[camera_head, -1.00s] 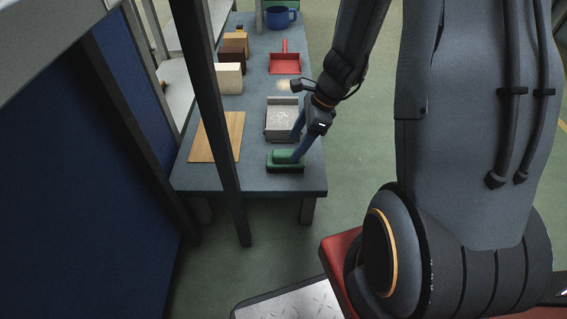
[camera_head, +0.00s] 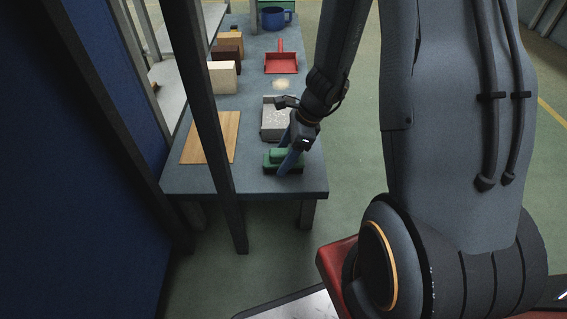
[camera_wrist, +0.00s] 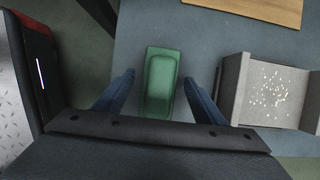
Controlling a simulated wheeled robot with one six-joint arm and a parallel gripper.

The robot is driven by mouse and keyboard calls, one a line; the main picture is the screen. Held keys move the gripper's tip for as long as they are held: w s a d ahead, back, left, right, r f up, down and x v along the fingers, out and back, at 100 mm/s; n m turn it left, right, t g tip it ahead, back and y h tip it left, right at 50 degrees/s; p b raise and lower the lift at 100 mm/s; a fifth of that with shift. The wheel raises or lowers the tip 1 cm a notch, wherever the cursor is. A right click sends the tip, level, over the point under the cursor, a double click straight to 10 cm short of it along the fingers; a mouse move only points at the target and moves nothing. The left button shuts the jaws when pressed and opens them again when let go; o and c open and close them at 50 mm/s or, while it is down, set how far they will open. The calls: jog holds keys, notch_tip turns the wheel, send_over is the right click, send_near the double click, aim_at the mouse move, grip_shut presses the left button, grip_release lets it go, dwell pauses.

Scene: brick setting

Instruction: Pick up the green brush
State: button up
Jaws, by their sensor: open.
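The green brush (camera_head: 272,158) lies on the grey-blue table (camera_head: 190,182) near its front edge. In the wrist view the brush (camera_wrist: 161,82) sits upright in the picture, between the two blue fingers. My gripper (camera_wrist: 160,88) is open, with one finger on each side of the brush and a gap on both sides. In the head view my gripper (camera_head: 284,160) is down at the brush and hides part of its right side. I cannot tell whether the fingertips touch the table.
A wooden board (camera_head: 225,140) lies to the left. A red dustpan (camera_head: 281,65), several blocks (camera_head: 224,78) and a blue mug (camera_head: 274,18) are farther back. A dark post (camera_head: 212,130) crosses the view.

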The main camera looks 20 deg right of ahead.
aim_at(284, 151)
jog(key=shift+c, duration=0.4)
jog(key=c, duration=1.2)
jog(key=shift+o, duration=0.2)
jog(key=shift+r, duration=0.1)
notch_tip(284, 151, up, 10)
jog(key=p, duration=0.6)
